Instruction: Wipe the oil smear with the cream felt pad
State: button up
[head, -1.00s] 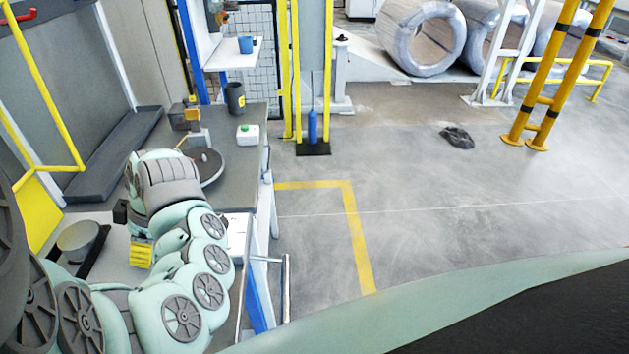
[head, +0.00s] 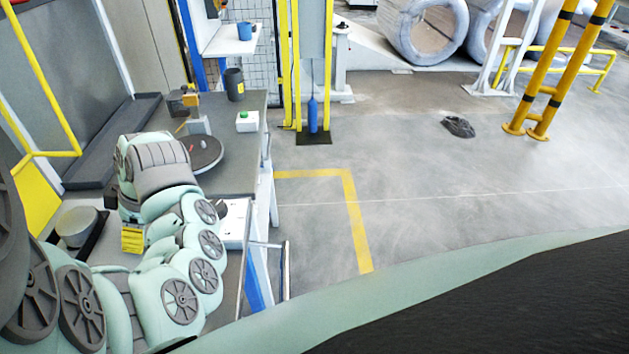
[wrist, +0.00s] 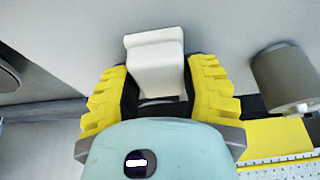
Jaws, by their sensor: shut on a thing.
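The cream felt pad (wrist: 155,62) shows in the wrist view as a pale block between the yellow fingers of my gripper (wrist: 158,95). My gripper is shut on it. Below the pad is a plain grey surface; I cannot tell whether the pad touches it. In the head view a yellow finger of my gripper (head: 132,240) shows over the near part of the workbench, and my arm hides the pad. I cannot make out the oil smear in either view.
A grey cylinder (wrist: 285,78) stands right of my gripper in the wrist view. On the workbench (head: 236,175) are a dark round disc (head: 207,153), a white box with a green button (head: 247,121) and a dark cup (head: 234,84). Open floor lies to the right.

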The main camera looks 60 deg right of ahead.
jog(key=shift+w+d+b, duration=0.45)
jog(key=shift+d, duration=0.2)
jog(key=shift+w+d+f+b, duration=0.15)
jog(key=shift+d+f+b, duration=0.1)
jog(key=shift+b, duration=0.25)
jog(key=shift+w+d+b, duration=0.55)
jog(key=shift+d+b, duration=0.15)
jog(key=shift+b, duration=0.4)
jog(key=shift+w+d+r+b, duration=0.15)
jog(key=shift+w+d+b, duration=0.3)
jog(key=shift+b, duration=0.3)
jog(key=shift+d, duration=0.1)
jog(key=w+d+b, duration=0.1)
jog(key=d+b, duration=0.1)
jog(key=b, duration=0.2)
jog(key=shift+w, duration=0.3)
jog(key=shift+w+d+r+b, duration=0.1)
jog(key=shift+w+d+b, duration=0.15)
jog(key=shift+b, duration=0.3)
jog(key=shift+r, duration=0.1)
